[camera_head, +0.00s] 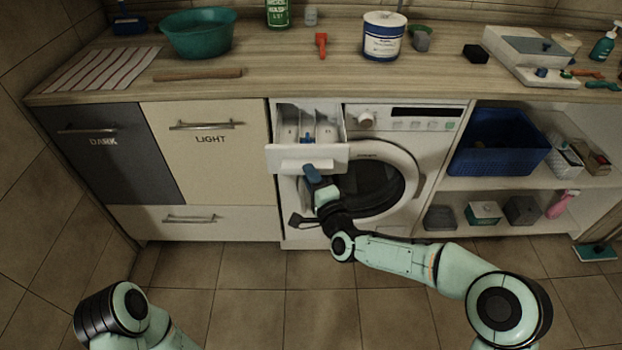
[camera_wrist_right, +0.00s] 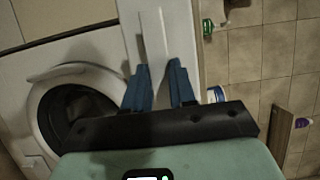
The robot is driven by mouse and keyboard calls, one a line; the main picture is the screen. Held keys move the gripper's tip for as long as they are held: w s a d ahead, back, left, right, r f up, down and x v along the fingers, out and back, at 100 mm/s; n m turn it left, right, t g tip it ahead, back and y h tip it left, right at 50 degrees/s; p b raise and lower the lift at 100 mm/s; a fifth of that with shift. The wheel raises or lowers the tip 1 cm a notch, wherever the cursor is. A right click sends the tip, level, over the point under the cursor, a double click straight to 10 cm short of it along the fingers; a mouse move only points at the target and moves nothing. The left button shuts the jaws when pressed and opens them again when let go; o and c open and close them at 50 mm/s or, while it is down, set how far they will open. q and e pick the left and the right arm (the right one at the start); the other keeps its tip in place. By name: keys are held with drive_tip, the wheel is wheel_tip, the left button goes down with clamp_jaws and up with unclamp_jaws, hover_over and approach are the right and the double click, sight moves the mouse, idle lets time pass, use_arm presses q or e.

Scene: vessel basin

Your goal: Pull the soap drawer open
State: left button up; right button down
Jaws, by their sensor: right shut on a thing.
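The white soap drawer (camera_head: 325,157) stands pulled out of the upper left of the washing machine (camera_head: 430,150). Its inner compartments are visible from above, with a blue piece among them. My right gripper (camera_head: 311,172) is at the lower front of the drawer, its blue fingers shut on the drawer's handle. The wrist view shows the right gripper (camera_wrist_right: 159,80) with a finger on each side of a white part of the drawer (camera_wrist_right: 155,38). The exact contact is partly hidden. My left arm shows at the lower left, but its gripper is out of view.
The round machine door (camera_head: 372,185) is shut below and right of the drawer. A cream cabinet (camera_head: 206,155) is to the left and open shelves with a blue basket (camera_head: 497,145) to the right. The wooden counter (camera_head: 270,75) above holds several items. The floor in front is clear.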

use_arm(q)
drive_tip(key=shift+s+f, duration=0.1)
drive_tip(key=shift+s, duration=0.1)
use_arm(e)
drive_tip(key=shift+s+f, duration=0.4)
drive_tip(key=c, duration=1.1)
unclamp_jaws()
drive_tip(key=shift+o, duration=0.5)
drive_tip(key=shift+w, duration=0.1)
drive_tip(key=shift+r, duration=0.15)
use_arm(q)
drive_tip(key=s+r, duration=0.1)
drive_tip(key=s+d+p, duration=0.1)
drive_tip(key=shift+s+d+r+g+p, duration=0.15)
drive_tip(key=shift+s+r+g+p, duration=0.15)
drive_tip(key=shift+s+r+g, duration=0.1)
use_arm(e)
drive_tip(key=v, duration=1.3)
drive_tip(key=shift+s, duration=0.2)
